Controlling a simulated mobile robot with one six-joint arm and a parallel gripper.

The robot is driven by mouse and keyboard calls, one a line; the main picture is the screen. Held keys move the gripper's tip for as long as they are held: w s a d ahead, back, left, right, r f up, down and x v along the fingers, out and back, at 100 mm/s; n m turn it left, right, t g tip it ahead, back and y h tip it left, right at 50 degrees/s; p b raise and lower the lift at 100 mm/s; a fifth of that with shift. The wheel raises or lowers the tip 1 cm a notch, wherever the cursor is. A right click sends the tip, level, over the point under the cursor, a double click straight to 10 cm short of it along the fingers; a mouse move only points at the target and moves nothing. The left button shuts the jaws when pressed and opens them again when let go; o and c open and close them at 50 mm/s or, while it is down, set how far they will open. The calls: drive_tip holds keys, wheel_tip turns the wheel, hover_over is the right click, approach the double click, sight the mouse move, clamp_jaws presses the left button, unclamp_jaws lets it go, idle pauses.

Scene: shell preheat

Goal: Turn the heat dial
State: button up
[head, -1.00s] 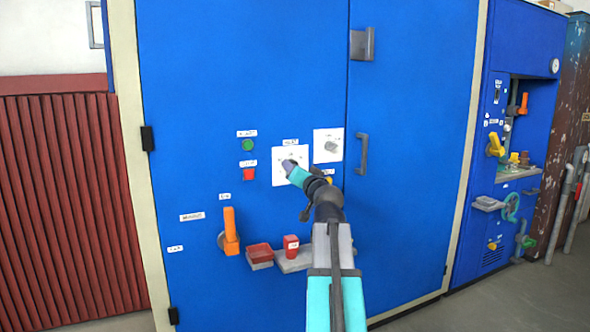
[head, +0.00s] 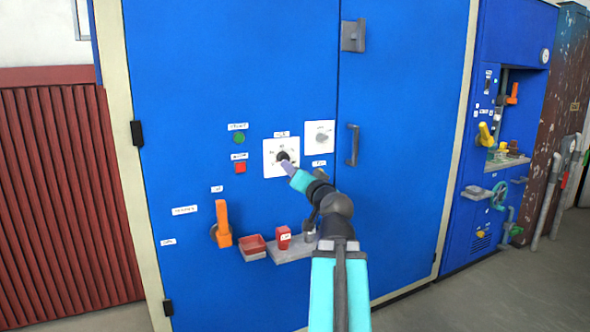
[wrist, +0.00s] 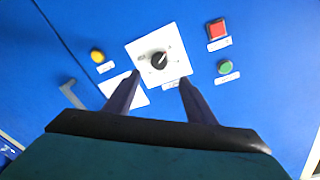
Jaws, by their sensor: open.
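The dial is a dark round knob (head: 283,156) on a white square plate (head: 268,169) with marks around it, on the blue cabinet door. A label sits above the plate, its text too small to read. My gripper (head: 288,166) is in front of the plate's lower part, its tip just below the knob in the head view. In the wrist view my gripper (wrist: 159,76) is open, with the knob (wrist: 159,61) just past and between the fingertips, not visibly gripped. The knob's pale pointer line slants to the upper right there.
A second white plate (head: 320,127) with a grey knob is to the right. A green button (head: 238,138) and red button (head: 240,168) are to the left. An orange lever (head: 222,222) and a grey shelf (head: 286,253) with red containers are below. A door handle (head: 353,145) is to the right.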

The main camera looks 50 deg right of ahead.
drive_tip(key=shift+b+v, duration=1.2)
drive_tip(key=shift+v, duration=0.05)
drive_tip(key=shift+f, duration=0.1)
